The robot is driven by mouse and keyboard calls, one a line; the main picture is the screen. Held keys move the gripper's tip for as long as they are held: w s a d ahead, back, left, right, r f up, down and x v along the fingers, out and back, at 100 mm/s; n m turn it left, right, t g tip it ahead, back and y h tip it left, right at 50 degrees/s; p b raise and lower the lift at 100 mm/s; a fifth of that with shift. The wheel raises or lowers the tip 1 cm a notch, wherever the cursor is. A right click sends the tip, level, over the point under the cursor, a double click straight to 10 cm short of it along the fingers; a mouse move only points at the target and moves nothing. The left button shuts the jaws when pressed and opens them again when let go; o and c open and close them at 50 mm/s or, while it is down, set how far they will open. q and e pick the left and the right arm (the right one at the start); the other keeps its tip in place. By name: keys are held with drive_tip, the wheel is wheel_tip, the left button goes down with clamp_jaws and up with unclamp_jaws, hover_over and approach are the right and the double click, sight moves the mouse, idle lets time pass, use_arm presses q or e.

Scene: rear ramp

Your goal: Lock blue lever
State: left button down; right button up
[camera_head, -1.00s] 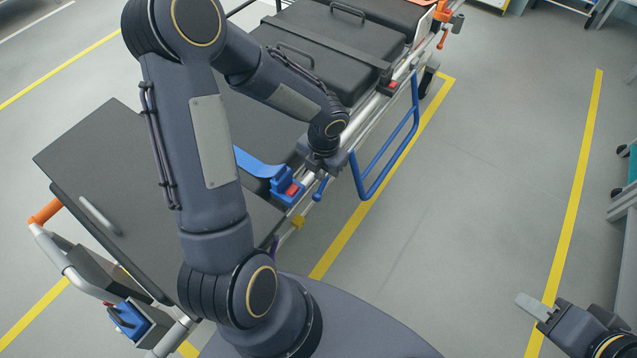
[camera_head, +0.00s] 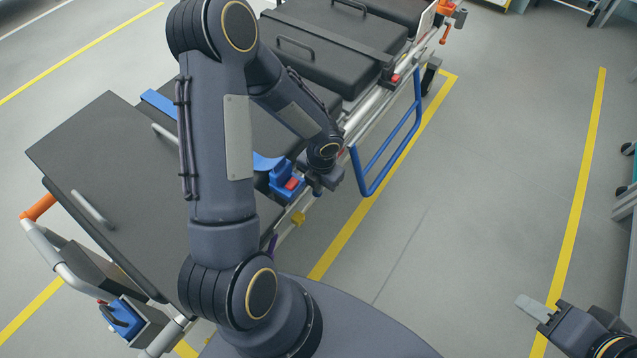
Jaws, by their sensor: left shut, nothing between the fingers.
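The stretcher (camera_head: 75,165) runs diagonally from the lower left to the top. A small blue lever-like part (camera_head: 317,189) shows at its near side rail, largely hidden by my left gripper. My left gripper (camera_head: 322,182) is shut and empty, pointing down at this part; I cannot tell whether they touch. Its fingertips are hard to make out. My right gripper (camera_head: 535,308) is at the lower right, far from the stretcher, over the floor; the gap between its fingers is not visible.
A blue strap buckle with a red button (camera_head: 290,183) lies just left of my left gripper. A blue folding side rail (camera_head: 385,155) hangs to its right. A blue box-mounted part (camera_head: 122,318) is at the lower left. The floor (camera_head: 470,200) on the right is clear.

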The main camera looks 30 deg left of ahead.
use_arm(q)
drive_tip(key=shift+f+p, duration=0.35)
drive_tip(key=shift+f, duration=0.75)
drive_tip(key=shift+d+r+p, duration=0.2)
drive_tip(key=shift+r+p, duration=1.15)
drive_tip(key=shift+r, duration=2.7)
drive_tip(key=s+a+r+n+t+h+p, duration=0.1)
drive_tip(key=s+r+n+p, duration=0.25)
drive_tip(key=r+n, duration=0.7)
drive_tip(key=s+r+n+t+p, duration=0.15)
drive_tip(key=s+r+n, duration=0.25)
drive_tip(key=r+n, duration=0.65)
drive_tip(key=s+d+r+n+t+h+p, duration=0.3)
drive_tip(key=s+r+n, duration=0.6)
drive_tip(key=n, duration=0.8)
wheel_tip(320, 180, up, 3)
drive_tip(key=shift+d+f+n+h+p, duration=0.3)
drive_tip(key=shift+d+p, duration=0.35)
drive_tip(key=shift+d, duration=0.55)
